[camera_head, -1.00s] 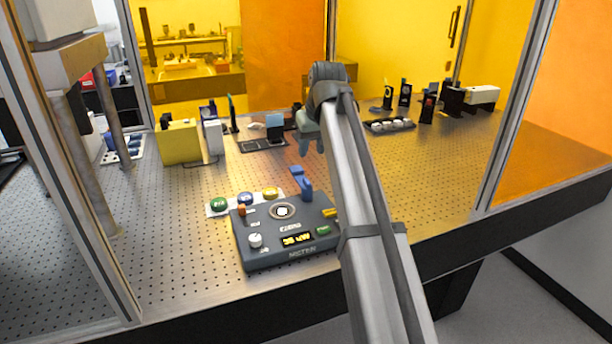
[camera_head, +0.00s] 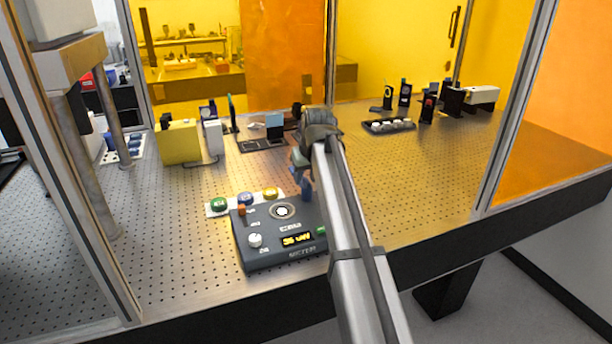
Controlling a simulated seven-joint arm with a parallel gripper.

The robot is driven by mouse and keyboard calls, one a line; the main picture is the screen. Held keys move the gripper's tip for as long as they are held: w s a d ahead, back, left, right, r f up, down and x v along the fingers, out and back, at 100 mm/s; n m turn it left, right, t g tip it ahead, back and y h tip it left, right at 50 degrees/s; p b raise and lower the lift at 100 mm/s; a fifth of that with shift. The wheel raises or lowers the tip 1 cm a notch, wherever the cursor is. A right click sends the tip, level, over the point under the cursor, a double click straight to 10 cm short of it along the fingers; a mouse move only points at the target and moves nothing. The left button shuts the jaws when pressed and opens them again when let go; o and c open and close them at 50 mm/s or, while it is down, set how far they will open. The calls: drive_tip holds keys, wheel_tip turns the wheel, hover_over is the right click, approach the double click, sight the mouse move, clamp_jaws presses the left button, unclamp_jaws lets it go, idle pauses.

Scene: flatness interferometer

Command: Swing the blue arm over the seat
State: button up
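The dark meter box (camera_head: 262,255) sits on the perforated table. Its round seat (camera_head: 283,211), a pale ring with a bright centre, is uncovered on the box top. The blue arm (camera_head: 306,192) stands at the box's back right, to the right of the seat; my gripper and arm hide much of it. My gripper (camera_head: 300,168) points down right at the blue arm's upper part. Whether it touches the arm or how far its fingers are apart cannot be seen.
Green (camera_head: 218,203), blue (camera_head: 246,199) and yellow (camera_head: 270,193) round pieces sit on a white strip behind the box. An orange peg (camera_head: 241,210) and white knob (camera_head: 255,240) rise from the box. A dark tray (camera_head: 389,125) and optics stand farther back.

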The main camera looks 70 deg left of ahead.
clamp_jaws()
idle(0.3)
idle(0.4)
